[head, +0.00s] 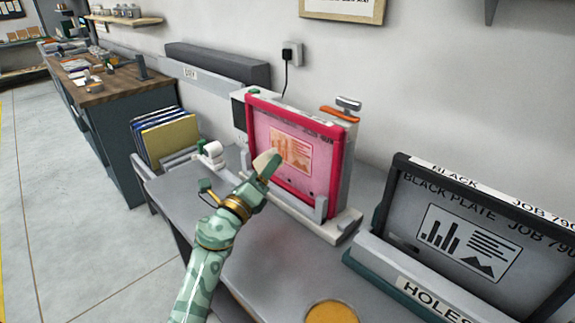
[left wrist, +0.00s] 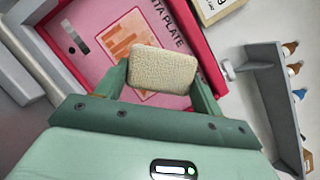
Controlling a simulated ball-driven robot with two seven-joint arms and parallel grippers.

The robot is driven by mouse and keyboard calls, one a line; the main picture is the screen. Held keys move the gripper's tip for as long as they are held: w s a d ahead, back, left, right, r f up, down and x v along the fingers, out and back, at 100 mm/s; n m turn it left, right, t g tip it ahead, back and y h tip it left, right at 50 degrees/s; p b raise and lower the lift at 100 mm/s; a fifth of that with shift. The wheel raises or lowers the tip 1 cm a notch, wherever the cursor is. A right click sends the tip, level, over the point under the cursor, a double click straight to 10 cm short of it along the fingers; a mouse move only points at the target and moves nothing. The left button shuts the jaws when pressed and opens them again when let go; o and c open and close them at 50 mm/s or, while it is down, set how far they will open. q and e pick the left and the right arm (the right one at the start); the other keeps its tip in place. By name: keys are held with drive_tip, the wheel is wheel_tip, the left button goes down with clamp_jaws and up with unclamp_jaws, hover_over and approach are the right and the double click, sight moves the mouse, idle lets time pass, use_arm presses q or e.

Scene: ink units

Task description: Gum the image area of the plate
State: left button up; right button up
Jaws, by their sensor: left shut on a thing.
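The plate (head: 262,165) is pink in a red frame and stands nearly upright in a grey holder on the bench. Its image area (head: 291,151) is an orange block with bars and lines. My left gripper (head: 268,166) is in front of the plate, at the left edge of the image area. It is shut on a cream sponge (left wrist: 162,70), which also shows in the head view (head: 263,160). In the left wrist view the sponge covers part of the plate (left wrist: 97,22). I cannot tell whether the sponge touches the plate. My right gripper is not in view.
A black-framed plate (head: 470,235) marked BLACK PLATE stands in a holder at the right. A round orange-topped thing (head: 331,313) is at the bench's front. Folders (head: 165,138) stand at the left. The bench top (head: 262,250) before the pink plate is clear.

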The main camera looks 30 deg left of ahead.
use_arm(q)
drive_tip(key=shift+w+d, duration=0.25)
drive_tip(key=shift+w, duration=0.15)
drive_tip(key=shift+w+d, duration=0.1)
drive_tip(key=shift+w, duration=0.2)
drive_tip(key=w, duration=0.1)
drive_tip(key=w+d+b, duration=0.1)
drive_tip(key=w, duration=0.2)
drive_tip(key=shift+w+d+b, duration=0.3)
drive_tip(key=shift+w+b, duration=0.05)
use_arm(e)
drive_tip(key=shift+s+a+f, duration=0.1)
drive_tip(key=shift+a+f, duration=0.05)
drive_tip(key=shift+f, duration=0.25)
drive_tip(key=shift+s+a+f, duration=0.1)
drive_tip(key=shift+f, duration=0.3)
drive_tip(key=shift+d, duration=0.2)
use_arm(q)
drive_tip(key=shift+w+d, duration=0.25)
drive_tip(key=shift+w, duration=0.55)
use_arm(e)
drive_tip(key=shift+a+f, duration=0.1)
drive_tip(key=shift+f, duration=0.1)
